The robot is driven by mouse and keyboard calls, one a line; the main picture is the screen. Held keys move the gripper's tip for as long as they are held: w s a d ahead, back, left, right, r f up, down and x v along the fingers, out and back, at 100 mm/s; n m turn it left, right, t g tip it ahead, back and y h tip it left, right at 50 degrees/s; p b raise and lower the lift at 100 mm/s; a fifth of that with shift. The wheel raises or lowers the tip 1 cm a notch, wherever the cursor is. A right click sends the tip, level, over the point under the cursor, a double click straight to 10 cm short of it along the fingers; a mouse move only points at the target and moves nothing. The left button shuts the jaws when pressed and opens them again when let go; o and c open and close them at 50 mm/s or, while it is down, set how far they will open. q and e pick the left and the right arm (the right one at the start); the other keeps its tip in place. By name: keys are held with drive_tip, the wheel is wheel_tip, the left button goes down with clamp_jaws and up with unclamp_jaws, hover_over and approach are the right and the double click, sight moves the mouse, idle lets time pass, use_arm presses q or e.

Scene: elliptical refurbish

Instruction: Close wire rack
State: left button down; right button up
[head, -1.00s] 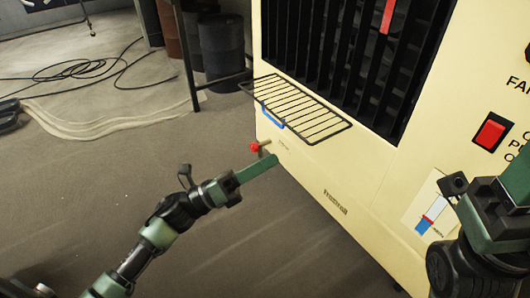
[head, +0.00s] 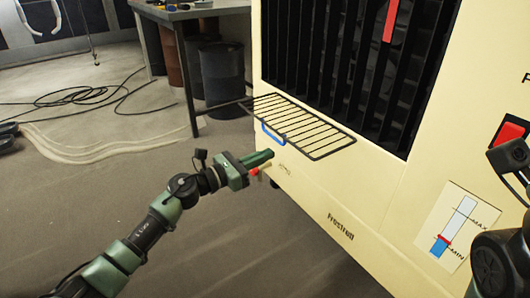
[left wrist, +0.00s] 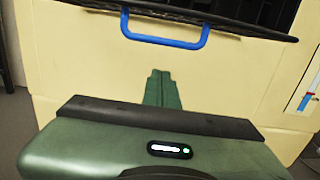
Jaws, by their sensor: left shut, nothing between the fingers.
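The black wire rack (head: 305,125) sticks out, folded down, from the front of the cream machine below its dark grille. A blue handle (head: 268,133) hangs at its outer left edge. In the left wrist view the handle (left wrist: 165,40) is ahead of the fingers, under the rack's dark edge (left wrist: 180,12). My left gripper (head: 266,156) is shut and empty, just below the handle and apart from it in the left wrist view. My right arm shows at the right edge; its fingertips are out of view.
The cream machine (head: 320,190) has a red valve (head: 255,171) low on its front, partly behind my left gripper. A red switch (head: 510,132) and a level gauge (head: 452,228) are on the right. A table and dark barrel (head: 221,76) stand behind.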

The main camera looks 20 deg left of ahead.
use_arm(q)
wheel_tip(320, 180, up, 3)
drive_tip(key=shift+w+d+f, duration=0.1)
drive_tip(key=shift+d+f, duration=0.05)
drive_tip(key=shift+f, duration=0.05)
